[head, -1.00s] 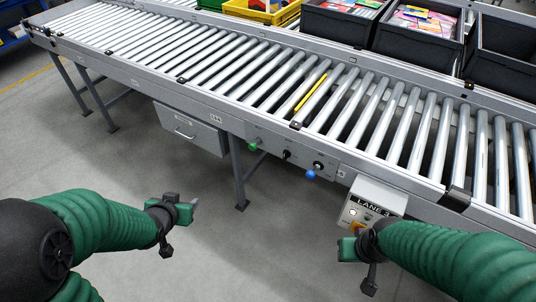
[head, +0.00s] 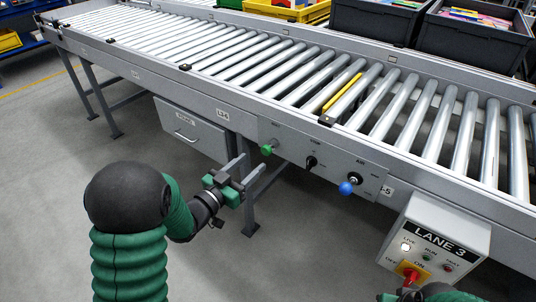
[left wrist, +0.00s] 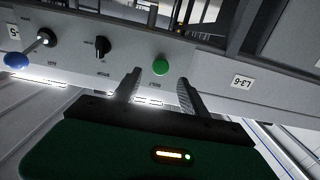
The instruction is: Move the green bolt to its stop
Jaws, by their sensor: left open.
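The green bolt's round knob (head: 267,149) sticks out from the conveyor's side panel, left of a black switch (head: 311,162) and a blue-knobbed lever (head: 346,188). In the left wrist view the green knob (left wrist: 160,65) is ahead of the fingers, near the middle. My left gripper (head: 250,168) is open and empty, its fingertips just below and left of the green knob and apart from it. It also shows in the left wrist view (left wrist: 158,84), with the knob between and beyond its fingertips. My right gripper is mostly cut off at the bottom edge, behind a green arm part.
The roller conveyor (head: 240,62) runs across the view, with a yellow strip (head: 342,92) between rollers. A LANE 3 control box (head: 437,240) with a red switch hangs at right. A grey drawer (head: 190,130) is below the frame. The floor at left is clear.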

